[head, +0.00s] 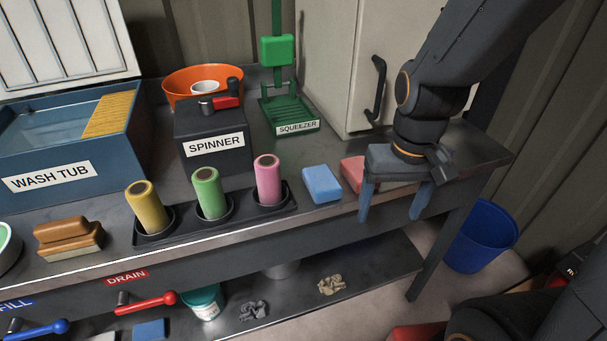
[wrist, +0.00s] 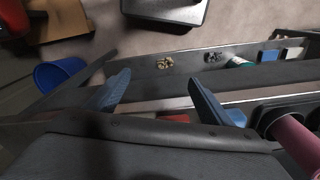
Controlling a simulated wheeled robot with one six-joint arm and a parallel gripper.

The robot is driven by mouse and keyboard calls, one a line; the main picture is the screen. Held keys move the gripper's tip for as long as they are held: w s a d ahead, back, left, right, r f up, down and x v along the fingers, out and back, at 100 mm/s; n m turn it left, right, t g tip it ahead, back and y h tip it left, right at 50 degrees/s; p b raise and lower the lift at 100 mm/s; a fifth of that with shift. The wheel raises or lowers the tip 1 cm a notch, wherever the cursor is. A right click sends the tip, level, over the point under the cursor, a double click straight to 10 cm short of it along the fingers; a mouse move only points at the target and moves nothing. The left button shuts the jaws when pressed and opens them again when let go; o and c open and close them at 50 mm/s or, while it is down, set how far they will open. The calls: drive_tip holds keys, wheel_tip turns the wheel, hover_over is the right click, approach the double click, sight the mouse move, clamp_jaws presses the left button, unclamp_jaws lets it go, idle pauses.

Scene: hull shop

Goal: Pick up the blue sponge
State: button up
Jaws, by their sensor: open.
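The blue sponge (head: 322,184) lies flat on the bench top, between the roller tray and a pink sponge (head: 354,173). My gripper (head: 390,213) is open and empty at the right of the bench, above its front edge, to the right of the blue sponge. It partly covers the pink sponge in the head view. In the wrist view my two blue fingers (wrist: 160,92) are spread apart, with the bench edge showing between them.
A black tray (head: 163,239) holds yellow, green and pink rollers left of the blue sponge. The green squeezer (head: 290,115) and the spinner (head: 213,150) stand behind. A cream cabinet (head: 340,60) stands at the back right. A blue bucket (head: 482,236) is on the floor at right.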

drive_tip(key=o, duration=0.4)
drive_tip(key=shift+t, duration=0.5)
drive_tip(key=r+p, duration=0.1)
drive_tip(key=r, duration=0.1)
drive_tip(key=r+p, duration=0.2)
drive_tip(key=w+r+p, duration=0.1)
drive_tip(key=r+p, duration=0.1)
drive_tip(key=r, duration=0.1)
drive_tip(key=shift+c, duration=0.2)
wheel_tip(320, 180, up, 3)
drive_tip(key=m+g+p, duration=0.1)
drive_tip(key=m+p, duration=0.3)
drive_tip(key=m, duration=0.9)
hover_over(322, 178)
drive_tip(key=d, duration=0.1)
drive_tip(key=shift+w+r, duration=0.1)
drive_tip(key=shift+r, duration=0.1)
drive_tip(key=shift+w+a+f+m+g, duration=0.15)
drive_tip(key=shift+a+m+g, duration=0.15)
drive_tip(key=shift+a+m, duration=0.4)
drive_tip(key=shift+d+f, duration=0.1)
drive_tip(key=shift+f, duration=0.15)
drive_tip(key=f+p, duration=0.1)
drive_tip(key=f, duration=0.1)
drive_tip(key=f+p, duration=0.1)
drive_tip(key=f, duration=0.2)
drive_tip(key=shift+s+d+f+p, duration=0.15)
drive_tip(key=shift+s+f+p, duration=0.15)
drive_tip(key=shift+f+p, duration=0.1)
drive_tip(key=shift+f, duration=0.65)
